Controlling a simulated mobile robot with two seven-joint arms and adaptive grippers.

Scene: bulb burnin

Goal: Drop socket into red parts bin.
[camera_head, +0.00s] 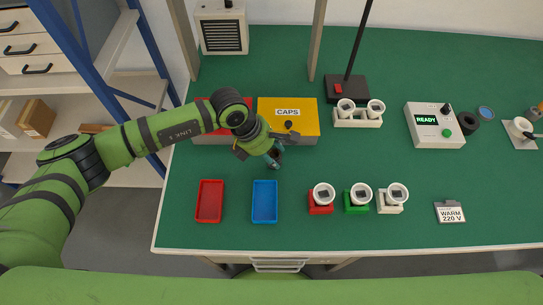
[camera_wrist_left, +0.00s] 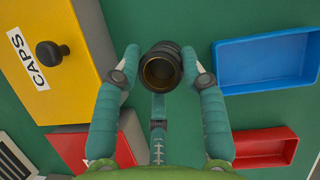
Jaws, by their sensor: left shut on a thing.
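My left gripper (camera_head: 273,155) hangs over the green table just in front of the yellow CAPS box. In the left wrist view the gripper (camera_wrist_left: 160,75) is shut on a dark round socket (camera_wrist_left: 160,68). The socket's open end faces the camera and shows a brass-coloured inside. The open red bin (camera_head: 210,201) lies on the table to the left of the blue bin (camera_head: 265,202), nearer the front edge than the gripper. The red bin (camera_wrist_left: 265,148) also shows at the lower right in the left wrist view. My right gripper is not in view.
The yellow CAPS box (camera_head: 288,120) with a dark knob stands behind the gripper, with a red box beside it partly behind my arm. Red, green and white bulb holders (camera_head: 390,208) stand right of the blue bin. The READY device (camera_head: 434,125) is farther right.

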